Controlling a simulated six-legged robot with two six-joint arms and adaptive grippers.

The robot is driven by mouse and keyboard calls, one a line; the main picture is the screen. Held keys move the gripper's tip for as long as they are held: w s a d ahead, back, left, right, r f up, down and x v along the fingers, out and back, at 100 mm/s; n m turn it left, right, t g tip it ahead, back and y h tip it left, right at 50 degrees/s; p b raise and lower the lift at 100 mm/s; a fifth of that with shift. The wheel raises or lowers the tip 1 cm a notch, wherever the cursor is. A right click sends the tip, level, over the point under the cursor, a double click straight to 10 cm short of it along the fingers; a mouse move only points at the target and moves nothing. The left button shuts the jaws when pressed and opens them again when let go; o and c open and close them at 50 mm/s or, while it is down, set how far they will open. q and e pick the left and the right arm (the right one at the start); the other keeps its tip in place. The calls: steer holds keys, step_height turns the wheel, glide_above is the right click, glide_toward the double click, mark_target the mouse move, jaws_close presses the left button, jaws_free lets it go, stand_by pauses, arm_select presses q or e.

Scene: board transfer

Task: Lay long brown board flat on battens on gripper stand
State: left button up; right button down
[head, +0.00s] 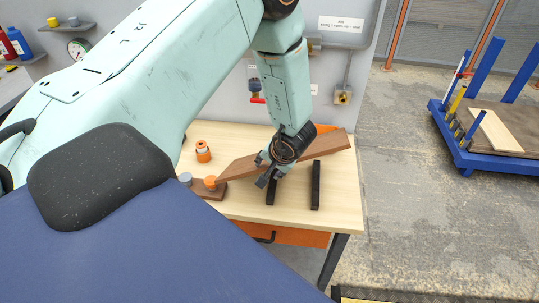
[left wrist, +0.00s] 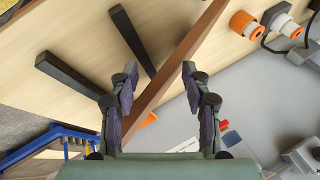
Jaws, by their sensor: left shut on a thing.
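The long brown board (head: 240,167) is held above the wooden bench top and runs diagonally, left end nearer me and right end toward the back. In the left wrist view the board (left wrist: 190,65) passes between the fingers and appears narrow, nearly edge-on. My left gripper (head: 266,175) is shut on its middle; the left wrist view shows the fingers (left wrist: 161,85) on either side. Two black battens (head: 316,186) lie parallel on the bench under and in front of the board; one batten (head: 271,192) is partly hidden by the gripper. My right gripper is out of view.
The wooden bench (head: 338,205) has an orange drawer. An orange-white fitting (head: 203,151) stands behind. A blue cart (head: 463,155) with boards is at right.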

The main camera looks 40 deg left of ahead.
arm_select(q)
steer(key=shift+d, duration=0.1)
steer(key=shift+d, duration=0.15)
steer(key=shift+s+d+r, duration=0.3)
steer(key=shift+d+r, duration=0.05)
steer(key=shift+d, duration=0.3)
steer(key=shift+s+d+r, duration=0.3)
steer(key=shift+d, duration=0.3)
steer(key=shift+d, duration=0.1)
